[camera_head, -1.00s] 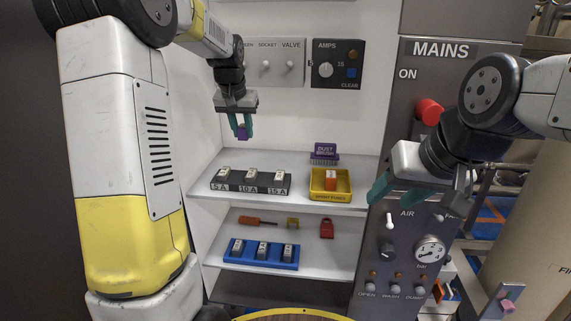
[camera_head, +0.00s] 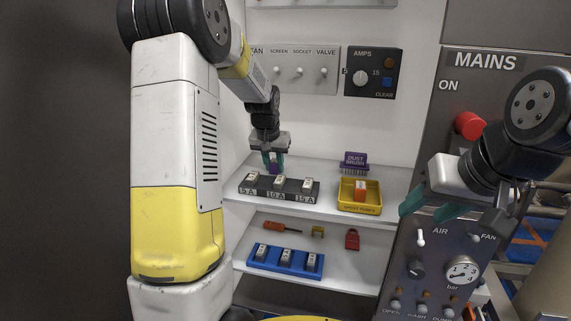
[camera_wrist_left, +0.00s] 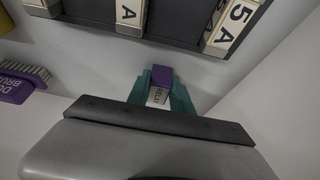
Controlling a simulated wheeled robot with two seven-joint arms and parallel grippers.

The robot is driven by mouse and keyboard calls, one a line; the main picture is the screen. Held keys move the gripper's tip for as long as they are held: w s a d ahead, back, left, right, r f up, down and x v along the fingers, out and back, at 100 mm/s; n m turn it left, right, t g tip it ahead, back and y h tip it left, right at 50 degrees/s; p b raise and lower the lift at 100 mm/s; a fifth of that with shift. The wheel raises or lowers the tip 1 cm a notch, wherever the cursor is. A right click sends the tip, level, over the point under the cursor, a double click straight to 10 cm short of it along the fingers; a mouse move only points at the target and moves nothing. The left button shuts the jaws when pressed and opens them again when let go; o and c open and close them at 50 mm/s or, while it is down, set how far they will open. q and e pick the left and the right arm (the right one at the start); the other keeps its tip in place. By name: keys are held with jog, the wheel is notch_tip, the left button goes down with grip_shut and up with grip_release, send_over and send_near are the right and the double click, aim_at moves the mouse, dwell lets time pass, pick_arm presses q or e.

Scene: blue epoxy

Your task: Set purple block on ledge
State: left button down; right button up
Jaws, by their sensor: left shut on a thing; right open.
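The purple block (camera_wrist_left: 162,76) is between the teal fingers of my left gripper (camera_wrist_left: 162,90) in the left wrist view, with a pale lettered face below its purple top. In the head view my left gripper (camera_head: 273,162) is shut on the purple block (camera_head: 273,168), just behind the dark fuse holder on the upper white ledge (camera_head: 330,173). I cannot tell whether the block touches the ledge. My right gripper (camera_head: 428,207) is open and empty, in front of the grey panel at the right.
The fuse holder (camera_head: 262,192) with labelled fuses stands close in front of the left gripper. A yellow bin (camera_head: 375,205) and purple dust brush (camera_head: 354,160) are to its right. The lower shelf holds a blue fuse tray (camera_head: 285,266), screwdriver (camera_head: 281,225) and red padlock (camera_head: 352,239).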

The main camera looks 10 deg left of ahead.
pick_arm(q)
jog(key=c, duration=1.1)
grip_release()
jog(key=shift+f, duration=0.1)
jog(key=shift+c, duration=0.2)
jog(key=v, duration=1.2)
jog(key=s+d+h, duration=0.1)
jog(key=s+d, duration=0.2)
jog(key=s, duration=1.1)
jog(key=s+d+t+h, duration=0.1)
jog(key=s+d, duration=0.2)
jog(key=s, duration=1.1)
jog(key=shift+r+t, duration=0.3)
jog(key=shift+r, duration=0.1)
jog(key=shift+d, duration=0.1)
